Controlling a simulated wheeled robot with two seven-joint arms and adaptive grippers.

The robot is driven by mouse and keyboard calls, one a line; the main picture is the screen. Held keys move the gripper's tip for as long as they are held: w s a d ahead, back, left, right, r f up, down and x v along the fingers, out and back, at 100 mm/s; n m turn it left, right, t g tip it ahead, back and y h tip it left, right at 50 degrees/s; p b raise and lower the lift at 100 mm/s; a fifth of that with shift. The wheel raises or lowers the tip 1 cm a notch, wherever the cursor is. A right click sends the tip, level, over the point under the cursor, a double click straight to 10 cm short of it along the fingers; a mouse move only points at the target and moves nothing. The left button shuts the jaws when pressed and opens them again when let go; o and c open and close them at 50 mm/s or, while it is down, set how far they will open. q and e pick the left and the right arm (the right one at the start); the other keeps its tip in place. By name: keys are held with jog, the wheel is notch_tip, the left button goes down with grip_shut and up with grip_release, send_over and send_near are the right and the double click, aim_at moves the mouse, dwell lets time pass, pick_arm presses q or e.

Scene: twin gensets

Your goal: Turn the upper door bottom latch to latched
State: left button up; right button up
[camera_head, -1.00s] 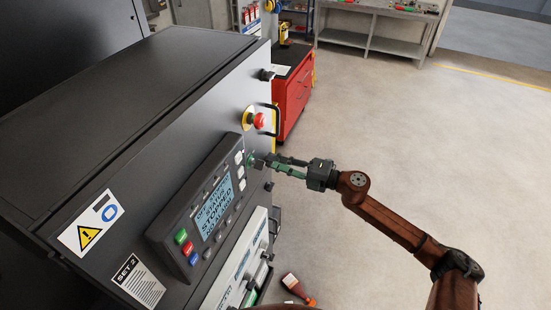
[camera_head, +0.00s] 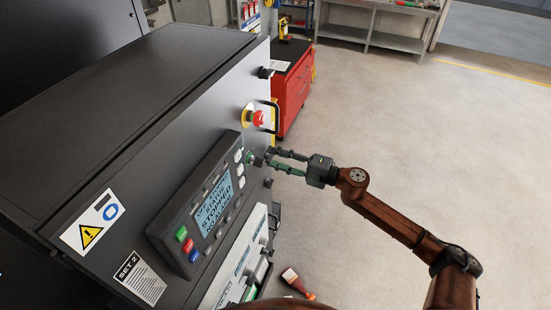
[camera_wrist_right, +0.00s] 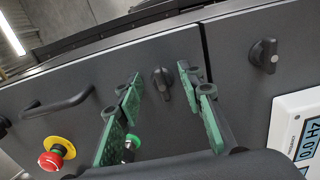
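The upper door bottom latch (camera_wrist_right: 161,82) is a small black turn knob on the dark door panel, close to the door seam. In the wrist view it shows between my right gripper's fingers, its grip running roughly up and down in the picture. My right gripper (camera_wrist_right: 160,110) is open, with green pads on either side of the latch in the picture; no contact is visible. In the head view, the right gripper (camera_head: 270,160) reaches the cabinet's front beside the control panel, and the latch is hard to make out there. My left gripper is not in view.
A red emergency stop (camera_wrist_right: 57,155), a black handle (camera_wrist_right: 55,105) and a green button (camera_wrist_right: 130,145) sit near the latch. Another black latch (camera_wrist_right: 264,55) is across the seam. The display panel (camera_head: 213,205) is beside the gripper. Open floor lies right.

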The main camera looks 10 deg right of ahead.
jog(key=shift+s, duration=0.15)
jog(key=v, duration=1.2)
